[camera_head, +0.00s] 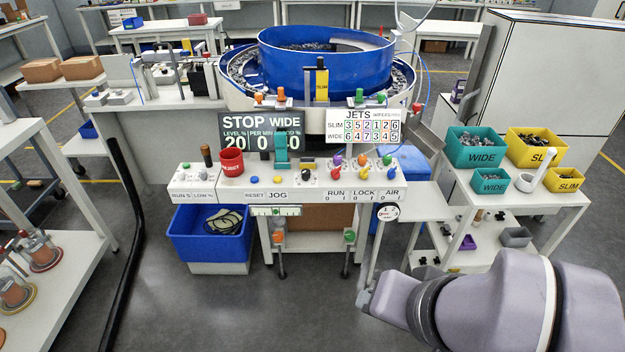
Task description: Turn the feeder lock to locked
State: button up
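The feeder's white control panel (300,185) stands in the middle, below the blue bowl (325,60). The LOCK label (363,194) is on its front edge, between RUN and AIR, with 1 and 0 marks below it. Small coloured knobs sit above the labels. Which one is the lock, and which way it points, is too small to tell. My arm (500,300) comes in at the lower right. The fingers are not clear, so I cannot tell whether my gripper is open or shut.
Teal bins (475,150) and yellow bins (537,148) stand on the right table. The floor in front is clear.

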aim_at(363, 173)
jog(key=i+l, duration=0.1)
jog(key=i, duration=0.75)
